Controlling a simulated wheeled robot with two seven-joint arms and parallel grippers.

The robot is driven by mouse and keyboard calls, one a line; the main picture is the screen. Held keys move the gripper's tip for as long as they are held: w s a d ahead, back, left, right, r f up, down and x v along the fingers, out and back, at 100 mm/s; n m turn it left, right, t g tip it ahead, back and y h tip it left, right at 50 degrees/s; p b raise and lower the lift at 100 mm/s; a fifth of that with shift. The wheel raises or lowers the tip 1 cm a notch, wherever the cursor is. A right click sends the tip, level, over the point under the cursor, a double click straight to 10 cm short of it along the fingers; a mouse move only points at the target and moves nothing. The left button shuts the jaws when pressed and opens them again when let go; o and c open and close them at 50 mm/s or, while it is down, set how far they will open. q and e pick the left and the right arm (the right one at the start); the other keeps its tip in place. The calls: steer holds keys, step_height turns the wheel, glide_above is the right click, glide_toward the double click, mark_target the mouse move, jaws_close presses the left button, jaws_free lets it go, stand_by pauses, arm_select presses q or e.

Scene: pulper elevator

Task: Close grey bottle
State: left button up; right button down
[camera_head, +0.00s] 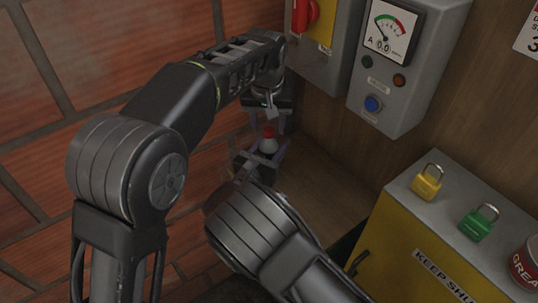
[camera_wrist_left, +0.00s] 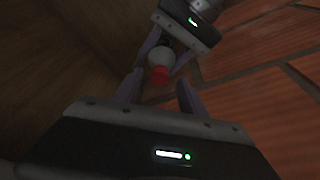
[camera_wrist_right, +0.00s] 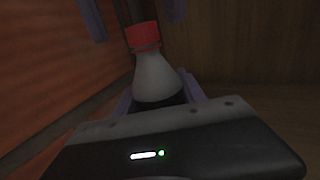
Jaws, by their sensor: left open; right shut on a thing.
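My left gripper (camera_head: 269,112) is open above the cap, pointing down. In the left wrist view the cap (camera_wrist_left: 159,74) shows between and beyond its open fingers, apart from them. The bottle's lower part is hidden by my right gripper.
A brick wall (camera_head: 60,35) is close on the left and a wooden panel (camera_head: 330,180) is behind. Grey control boxes with a gauge (camera_head: 390,33) and red switch (camera_head: 304,14) hang above right. A yellow cabinet (camera_head: 400,245) carries yellow (camera_head: 426,184) and green (camera_head: 477,225) padlocks.

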mark_target(268, 146)
arm_select(q)
steer(key=s+a+r, duration=0.1)
steer(key=s+r, duration=0.3)
steer(key=s, duration=0.9)
steer(key=shift+a, duration=0.2)
steer(key=shift+r, duration=0.1)
arm_select(e)
steer(key=c, duration=0.6)
jaws_free()
